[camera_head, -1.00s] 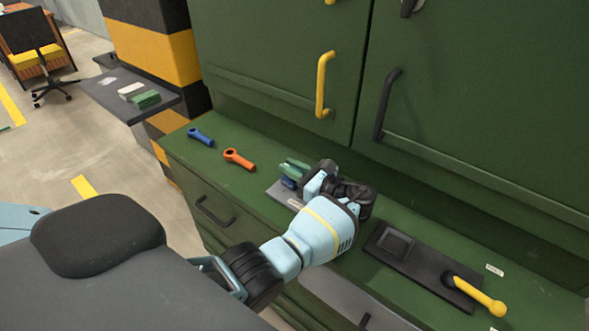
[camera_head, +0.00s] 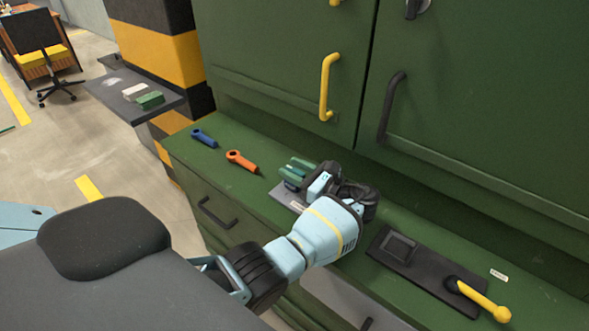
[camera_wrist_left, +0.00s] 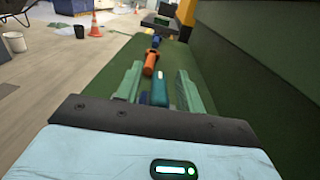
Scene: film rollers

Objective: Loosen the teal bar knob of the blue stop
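My left gripper (camera_head: 300,168) reaches over the green counter, its green fingers beside the blue stop (camera_head: 291,184) on a grey plate (camera_head: 280,195). In the left wrist view the gripper (camera_wrist_left: 160,85) is open, with one finger on each side. The teal bar knob (camera_wrist_left: 160,90) shows between the fingers, with visible gaps to both. A blue part of the stop shows just left of the knob. In the head view my gripper and wrist hide most of the knob and part of the plate. My right gripper is not in view.
An orange wrench (camera_head: 241,160) and a blue wrench (camera_head: 204,138) lie farther left on the counter. A dark plate with a yellow-handled lever (camera_head: 485,300) lies to the right. Green cabinet doors with a yellow handle (camera_head: 326,88) rise behind the counter.

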